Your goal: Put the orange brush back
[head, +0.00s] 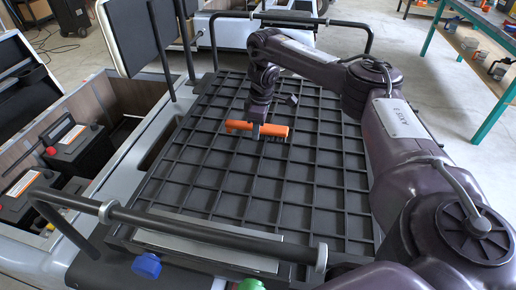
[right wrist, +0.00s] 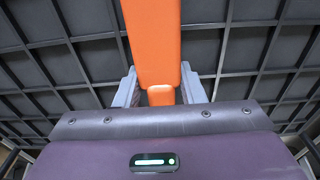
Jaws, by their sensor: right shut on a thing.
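The orange brush (head: 275,131) shows in the head view as a level orange bar over the black grid deck of the cart (head: 300,185). My right gripper (head: 257,128) reaches down on it from above and is shut on it near its middle. In the right wrist view the orange brush (right wrist: 155,45) runs up between the two grey fingers of my right gripper (right wrist: 160,92). Bristles cannot be made out. I cannot tell how far the brush is above the grid. My left gripper is not in view.
A black rail (head: 190,229) crosses the deck's near side, and another rail (head: 300,19) its far side. An open bay with batteries (head: 80,150) lies at the left. A dark upright panel (head: 135,33) stands at the back left. Most of the deck is bare.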

